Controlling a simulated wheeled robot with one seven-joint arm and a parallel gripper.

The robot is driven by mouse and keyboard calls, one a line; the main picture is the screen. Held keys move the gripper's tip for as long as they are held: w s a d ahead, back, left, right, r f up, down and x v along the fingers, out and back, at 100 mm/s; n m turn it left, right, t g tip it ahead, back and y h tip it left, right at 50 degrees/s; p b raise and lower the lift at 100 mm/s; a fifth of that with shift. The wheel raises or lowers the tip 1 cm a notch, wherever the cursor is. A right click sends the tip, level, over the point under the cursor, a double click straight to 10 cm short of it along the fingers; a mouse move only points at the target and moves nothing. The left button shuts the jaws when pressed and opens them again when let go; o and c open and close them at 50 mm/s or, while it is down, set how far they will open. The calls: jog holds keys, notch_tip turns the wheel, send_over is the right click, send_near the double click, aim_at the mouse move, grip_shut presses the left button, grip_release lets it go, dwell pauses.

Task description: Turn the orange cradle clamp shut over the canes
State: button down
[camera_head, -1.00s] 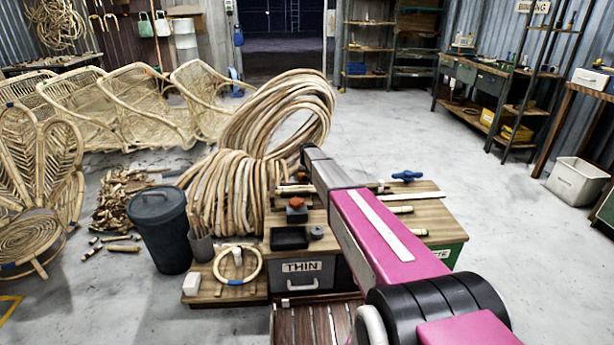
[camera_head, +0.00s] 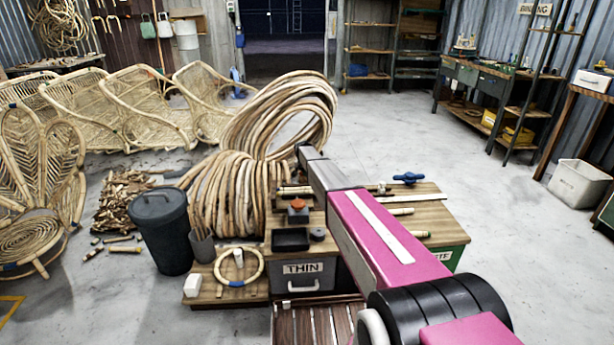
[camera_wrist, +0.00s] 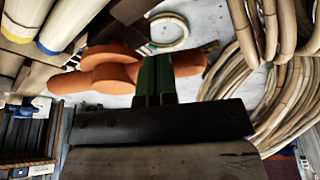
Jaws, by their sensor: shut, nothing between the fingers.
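The orange cradle clamp (camera_head: 298,204) stands on a dark block at the left of the wooden bench top in the head view. In the wrist view its orange handle (camera_wrist: 110,74) lies crosswise, with a rounded hub left of my fingers and a bar showing on both sides of them. My gripper (camera_wrist: 155,72) is shut and empty, its green fingertips overlapping the handle; I cannot tell whether they touch it. Canes (camera_head: 292,190) lie across the bench behind the clamp, partly hidden by my arm. Thick pale canes with yellow and blue ends (camera_wrist: 68,25) show at the wrist view's upper left.
A blue clamp knob (camera_head: 408,177) stands at the bench's back right. A black tray (camera_head: 290,239) sits in front of the orange clamp. Large cane coils (camera_head: 232,190) rise close behind and left. A dark bin (camera_head: 162,235) stands at left.

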jog(key=w+m, duration=0.2)
jog(key=m, duration=0.1)
jog(key=shift+h, duration=0.4)
jog(key=w+m, duration=0.1)
jog(key=w+d+m+g, duration=0.1)
jog(key=m, duration=0.1)
jog(key=shift+w+f+m+h, duration=0.1)
jog(key=shift+m+h, duration=0.2)
jog(key=d+m, duration=0.1)
jog(key=w+d+m+g, duration=0.1)
jog(key=m, duration=0.1)
jog(key=w+m, duration=0.1)
jog(key=m, duration=0.1)
jog(key=shift+w+d+g+h, duration=0.25)
jog(key=shift+d+g+h, duration=0.05)
jog(key=shift+d+g, duration=0.1)
jog(key=shift+d, duration=0.15)
